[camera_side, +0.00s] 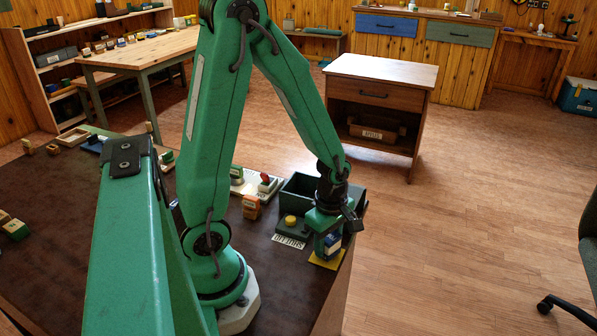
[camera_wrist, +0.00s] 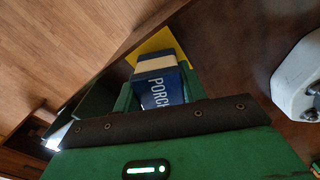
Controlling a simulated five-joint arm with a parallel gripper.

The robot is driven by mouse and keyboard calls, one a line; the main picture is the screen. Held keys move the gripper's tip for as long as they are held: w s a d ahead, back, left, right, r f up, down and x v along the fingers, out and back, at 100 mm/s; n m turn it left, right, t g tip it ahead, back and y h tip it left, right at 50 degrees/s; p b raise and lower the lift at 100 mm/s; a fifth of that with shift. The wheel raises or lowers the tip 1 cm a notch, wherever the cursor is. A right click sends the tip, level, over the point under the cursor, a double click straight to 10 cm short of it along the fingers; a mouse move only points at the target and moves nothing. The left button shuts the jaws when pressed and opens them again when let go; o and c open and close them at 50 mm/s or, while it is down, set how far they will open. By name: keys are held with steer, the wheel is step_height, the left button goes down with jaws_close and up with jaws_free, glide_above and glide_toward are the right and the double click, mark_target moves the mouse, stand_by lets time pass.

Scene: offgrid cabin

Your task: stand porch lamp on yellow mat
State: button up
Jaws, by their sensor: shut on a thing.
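The porch lamp is a blue block (camera_side: 333,242) with a cream band, and the word PORCH shows on it in the wrist view (camera_wrist: 158,88). My gripper (camera_side: 329,238) is shut on it, with a green finger on each side in the wrist view. The yellow mat (camera_side: 327,263) lies near the table's right edge, directly below the lamp in the side view. It also shows beyond the lamp in the wrist view (camera_wrist: 170,42). The lamp looks upright, at or just above the mat; I cannot tell whether its base touches.
A yellow-topped button on a dark base (camera_side: 290,222), with a white label (camera_side: 289,241), stands just left of the mat. A dark open bin (camera_side: 298,188) is behind. An orange block (camera_side: 251,207) and a white tray (camera_side: 238,187) stand further left. The table edge is close on the right.

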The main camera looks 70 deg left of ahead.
steer(key=shift+f, duration=0.4)
steer(key=shift+f, duration=0.15)
steer(key=o, duration=1)
steer(key=shift+r, duration=6.2)
